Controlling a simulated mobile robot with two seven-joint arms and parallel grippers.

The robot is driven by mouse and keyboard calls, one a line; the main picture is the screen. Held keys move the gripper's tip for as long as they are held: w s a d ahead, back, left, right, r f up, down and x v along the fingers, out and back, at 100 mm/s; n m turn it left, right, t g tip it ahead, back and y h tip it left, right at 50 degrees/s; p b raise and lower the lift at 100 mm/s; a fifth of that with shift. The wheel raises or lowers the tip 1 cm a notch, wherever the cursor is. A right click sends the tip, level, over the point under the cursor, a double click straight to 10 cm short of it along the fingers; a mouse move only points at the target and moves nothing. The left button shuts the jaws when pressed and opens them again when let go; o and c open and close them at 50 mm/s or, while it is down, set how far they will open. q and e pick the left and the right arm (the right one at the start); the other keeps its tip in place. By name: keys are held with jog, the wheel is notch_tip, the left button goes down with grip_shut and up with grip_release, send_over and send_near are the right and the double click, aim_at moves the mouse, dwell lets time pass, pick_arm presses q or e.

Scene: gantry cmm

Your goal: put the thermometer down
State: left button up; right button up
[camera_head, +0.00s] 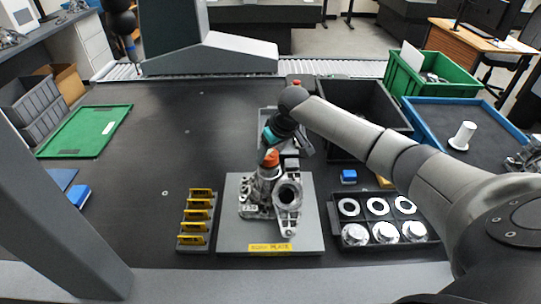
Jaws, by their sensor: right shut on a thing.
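My right gripper (272,152) reaches in from the right, over a metal casting (288,192) on a grey plate (232,236) with a yellow label. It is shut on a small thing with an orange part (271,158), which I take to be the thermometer. The held thing is right at the top of the casting's left side; I cannot tell whether it touches it. The fingers and most of the held thing are small or hidden. My left gripper is not in view.
A rack with yellow-marked slots (181,240) stands left of the plate. A black tray (383,243) with white rings and metal parts lies at right. A small blue block (348,176) and a dark bin (345,92) are behind it. The dark table's left middle is clear, beside a green mat (75,143).

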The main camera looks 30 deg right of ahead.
jog(key=shift+f, duration=0.35)
jog(key=o, duration=1.4)
jog(key=shift+r, duration=0.1)
jog(key=p+v, duration=0.2)
jog(key=v, duration=1)
jog(key=shift+p, duration=0.3)
jog(key=shift+s, duration=0.15)
